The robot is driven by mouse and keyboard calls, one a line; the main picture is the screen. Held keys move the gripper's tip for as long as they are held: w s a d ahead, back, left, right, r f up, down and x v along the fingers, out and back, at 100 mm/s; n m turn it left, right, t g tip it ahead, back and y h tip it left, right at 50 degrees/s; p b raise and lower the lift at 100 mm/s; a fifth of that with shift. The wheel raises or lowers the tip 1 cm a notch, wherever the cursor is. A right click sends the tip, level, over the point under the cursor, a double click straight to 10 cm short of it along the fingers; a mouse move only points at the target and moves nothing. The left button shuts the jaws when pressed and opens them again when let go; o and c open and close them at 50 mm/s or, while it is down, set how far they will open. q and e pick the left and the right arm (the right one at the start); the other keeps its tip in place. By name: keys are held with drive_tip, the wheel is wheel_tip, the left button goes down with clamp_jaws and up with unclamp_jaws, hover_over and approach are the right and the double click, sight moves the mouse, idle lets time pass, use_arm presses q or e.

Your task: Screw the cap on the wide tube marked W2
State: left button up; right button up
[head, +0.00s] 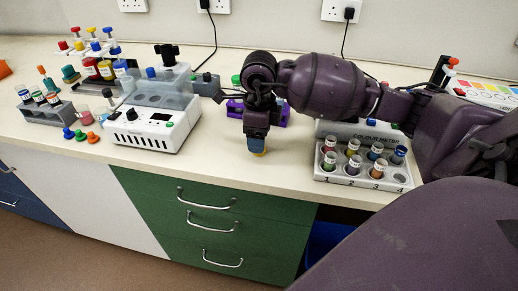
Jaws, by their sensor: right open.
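My right gripper (257,142) hangs over the front middle of the bench, its arm coming in from the right. It is open. A small blue and yellow piece shows at its fingertips; I cannot tell whether this is a tube or part of the fingers. Blue (68,133), green (79,135) and orange (92,137) caps lie at the front left of the bench, apart from the gripper. Behind them a grey rack (50,119) holds several labelled tubes. No W2 mark is readable. My left gripper is not in view.
A white device (152,130) stands left of the gripper. A purple rack (277,119) is partly hidden behind it. A colour meter tray (330,174) with several labelled vials stands to the right. Capped tubes stand at back left. The bench's front edge runs close below the gripper.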

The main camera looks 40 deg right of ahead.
wheel_tip(320, 180, down, 3)
drive_tip(key=shift+f, duration=0.15)
drive_tip(key=c, duration=1)
